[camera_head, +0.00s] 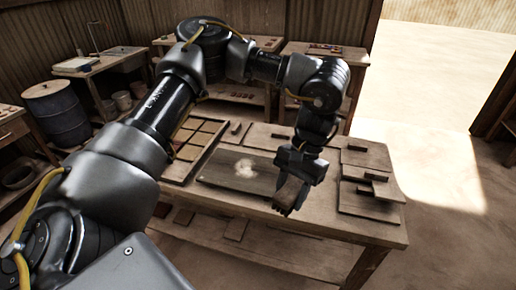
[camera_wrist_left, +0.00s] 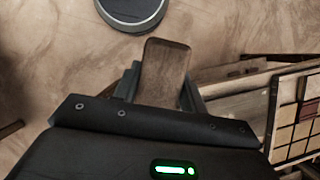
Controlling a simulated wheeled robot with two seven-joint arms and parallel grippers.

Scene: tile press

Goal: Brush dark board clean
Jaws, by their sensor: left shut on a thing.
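The dark board (camera_head: 218,176) lies flat on the wooden workbench, with a pale patch of dust (camera_head: 246,168) near its middle. My left gripper (camera_head: 294,187) is over the right end of the board, pointing down. It is shut on a brown wooden block-like thing, apparently the brush (camera_head: 288,194). The brush also shows between the fingers in the left wrist view (camera_wrist_left: 165,70). Bristles cannot be made out. The gripper hides part of the board's right end. I cannot tell whether the brush touches the board. My right gripper is not in view.
A tray of square tiles (camera_head: 186,150) stands left of the board and shows at the right in the left wrist view (camera_wrist_left: 276,112). Flat boards with small blocks (camera_head: 368,197) lie on the right of the workbench (camera_head: 330,225). A blue barrel (camera_head: 58,112) stands at the far left.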

